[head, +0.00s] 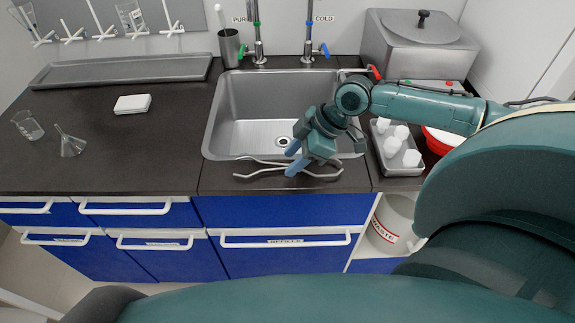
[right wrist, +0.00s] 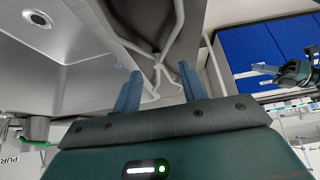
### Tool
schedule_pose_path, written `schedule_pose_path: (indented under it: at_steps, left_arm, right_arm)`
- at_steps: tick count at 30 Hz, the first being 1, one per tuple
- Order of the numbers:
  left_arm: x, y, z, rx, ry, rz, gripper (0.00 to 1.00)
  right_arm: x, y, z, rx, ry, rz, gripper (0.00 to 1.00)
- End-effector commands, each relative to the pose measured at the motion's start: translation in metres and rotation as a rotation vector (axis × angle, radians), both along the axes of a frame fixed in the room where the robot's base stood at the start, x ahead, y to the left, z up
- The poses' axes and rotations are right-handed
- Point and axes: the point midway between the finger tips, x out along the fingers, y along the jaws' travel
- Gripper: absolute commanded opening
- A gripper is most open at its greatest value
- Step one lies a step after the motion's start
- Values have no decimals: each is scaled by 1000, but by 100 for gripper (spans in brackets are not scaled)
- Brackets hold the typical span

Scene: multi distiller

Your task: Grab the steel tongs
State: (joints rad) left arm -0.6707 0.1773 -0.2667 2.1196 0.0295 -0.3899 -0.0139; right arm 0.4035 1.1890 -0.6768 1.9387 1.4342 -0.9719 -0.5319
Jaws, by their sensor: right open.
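The steel tongs (head: 262,169) lie on the dark counter along the front edge of the sink, their thin bent arms spread sideways. My right gripper (head: 294,158) is over their middle, pointing down at them, and hides part of them. In the right wrist view the right gripper (right wrist: 160,90) is open. The tongs (right wrist: 172,45) show between and beyond its two blue fingers there; I cannot tell whether they touch. A teal gripper with a blue finger, apparently my left one (right wrist: 285,72), shows small at the right of that view; its opening is unclear.
The sink (head: 235,110) is just behind the tongs. A tray (head: 395,168) of white containers and a red-rimmed bowl (head: 437,146) stand to the right. The counter's left-middle is clear.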

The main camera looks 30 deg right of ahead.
Motion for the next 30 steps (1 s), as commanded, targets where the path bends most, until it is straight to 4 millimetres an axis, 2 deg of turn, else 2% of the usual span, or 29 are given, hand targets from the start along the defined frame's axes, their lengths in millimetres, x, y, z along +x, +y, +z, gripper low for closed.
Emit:
schedule_pose_path:
  at_steps: [3,10,25,30]
  left_arm:
    - [0,1,-1,4,2,0,0]
    - [-1,4,-5,13,7,-3,0]
    - [-1,4,-4,13,7,-4,0]
    - [-1,3,-4,11,6,-3,0]
  right_arm:
    - [3,4,-7,0,-1,-1,42]
    - [3,5,-8,0,-1,-1,42]
    - [2,4,-8,-1,1,0,1]
    - [3,5,-8,-1,-1,0,0]
